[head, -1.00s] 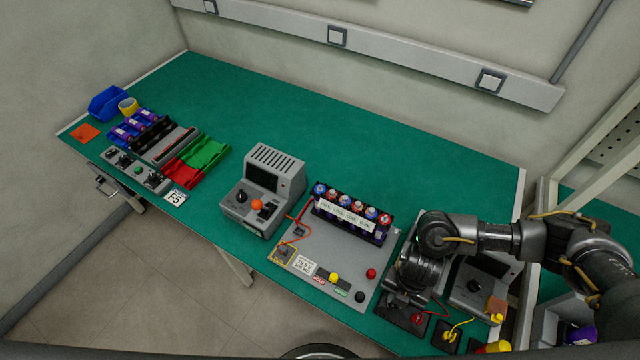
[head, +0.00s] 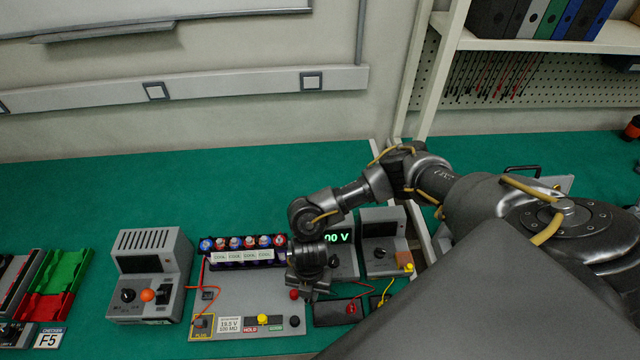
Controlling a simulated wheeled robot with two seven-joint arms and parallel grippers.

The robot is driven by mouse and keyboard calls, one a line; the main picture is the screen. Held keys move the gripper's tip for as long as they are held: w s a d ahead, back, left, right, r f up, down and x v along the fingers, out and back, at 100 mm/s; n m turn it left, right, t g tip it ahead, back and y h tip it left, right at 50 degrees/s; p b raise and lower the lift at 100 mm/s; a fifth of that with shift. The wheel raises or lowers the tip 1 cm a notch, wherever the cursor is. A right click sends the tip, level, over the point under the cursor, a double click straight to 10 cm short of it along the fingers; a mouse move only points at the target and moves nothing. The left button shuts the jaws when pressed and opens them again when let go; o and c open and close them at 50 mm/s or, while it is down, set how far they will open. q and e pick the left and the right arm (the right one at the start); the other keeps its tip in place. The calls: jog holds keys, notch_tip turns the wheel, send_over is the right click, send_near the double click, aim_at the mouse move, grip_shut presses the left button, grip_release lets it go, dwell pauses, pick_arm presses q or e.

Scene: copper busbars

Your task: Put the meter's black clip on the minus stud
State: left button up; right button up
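The meter (head: 343,262) stands behind my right gripper, its green display partly hidden and showing "00 V". The grey battery board (head: 235,296) is to its left, with a red stud (head: 294,294) and a black stud (head: 294,321) at its right edge; the black one looks like the minus stud. My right gripper (head: 311,292) points down just right of the red stud, above a black block (head: 328,314). Its fingers are dark and small, so open or shut is unclear. The black clip cannot be made out. A red clip (head: 351,308) with a red lead sits on the block. My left gripper is out of view.
A row of cells (head: 240,246) stands at the board's back. A yellow knob (head: 262,319) is on its front part. A grey checker (head: 150,275) is at left, and another grey unit (head: 382,240) at right. My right arm covers the right front. The green bench (head: 110,195) behind is clear.

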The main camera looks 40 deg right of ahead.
jog(key=w+a+r+m, duration=0.5)
jog(key=w+m, duration=0.2)
jog(key=w, duration=0.2)
jog(key=w+a+r+m+t, duration=0.1)
jog(key=w+a+r+m, duration=0.5)
jog(key=w, duration=0.2)
jog(key=w+a+r+m+t+b, duration=0.1)
jog(key=w+a+r+m, duration=0.4)
jog(key=w, duration=0.4)
jog(key=a+m, duration=0.1)
jog(key=m, duration=0.1)
jog(key=shift+w+r+m, duration=0.3)
jog(key=shift+w, duration=0.05)
jog(key=shift+a, duration=0.1)
notch_tip(320, 180, down, 4)
jog(key=b, duration=0.2)
jog(key=shift+r+b, duration=0.1)
jog(key=shift+b, duration=0.25)
jog(key=shift+f+b, duration=1.1)
jog(key=shift+f, duration=0.45)
